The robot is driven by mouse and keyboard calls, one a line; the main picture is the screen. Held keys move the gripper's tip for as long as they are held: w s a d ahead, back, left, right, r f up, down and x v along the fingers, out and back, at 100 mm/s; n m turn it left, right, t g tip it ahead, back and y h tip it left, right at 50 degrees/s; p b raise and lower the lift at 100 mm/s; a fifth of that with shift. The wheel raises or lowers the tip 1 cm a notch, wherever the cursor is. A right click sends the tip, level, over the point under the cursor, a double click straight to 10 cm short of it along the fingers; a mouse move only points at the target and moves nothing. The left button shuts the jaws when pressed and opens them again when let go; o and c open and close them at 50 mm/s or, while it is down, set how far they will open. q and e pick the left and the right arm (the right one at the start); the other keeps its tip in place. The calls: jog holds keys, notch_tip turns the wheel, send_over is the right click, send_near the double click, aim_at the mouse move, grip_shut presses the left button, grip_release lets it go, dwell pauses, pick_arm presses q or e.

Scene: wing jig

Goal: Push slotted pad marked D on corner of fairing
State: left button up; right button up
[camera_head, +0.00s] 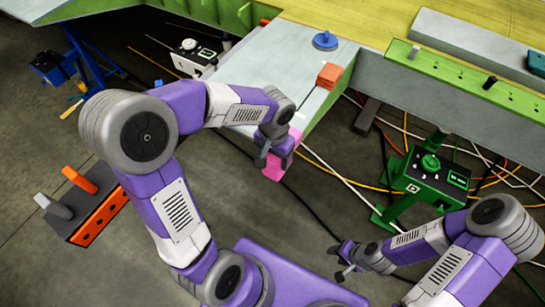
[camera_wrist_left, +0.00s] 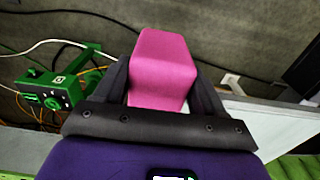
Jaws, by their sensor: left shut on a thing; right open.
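My left gripper (camera_head: 274,155) is shut on a pink block-shaped pad (camera_head: 272,168), also seen between its fingers in the left wrist view (camera_wrist_left: 162,68). No letter or slot can be made out on it. The pad is at the near end of a light grey panel (camera_head: 285,62), which looks like the fairing. The gripper hides part of that end, so I cannot tell whether pad and corner touch. In the left wrist view the panel (camera_wrist_left: 255,118) lies right of the gripper. My right gripper (camera_head: 345,260) is open and empty, low over the floor.
An orange pad (camera_head: 329,75) sits on the panel's right edge, near a blue round knob (camera_head: 325,40). A green device (camera_head: 430,175) stands right among loose cables. An orange-faced box (camera_head: 95,215) stands left. A green rail (camera_head: 470,80) runs along the back right.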

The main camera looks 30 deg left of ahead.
pick_arm(q)
jog(key=shift+w+d, duration=0.1)
jog(key=shift+w, duration=1.3)
jog(key=o, duration=1.3)
jog(key=shift+d, duration=0.1)
jog(key=shift+c, duration=0.2)
jog(key=shift+w+r, duration=0.1)
jog(key=shift+r, duration=0.15)
notch_tip(320, 180, up, 7)
jog(key=shift+r+p, duration=0.1)
jog(key=shift+p, duration=0.5)
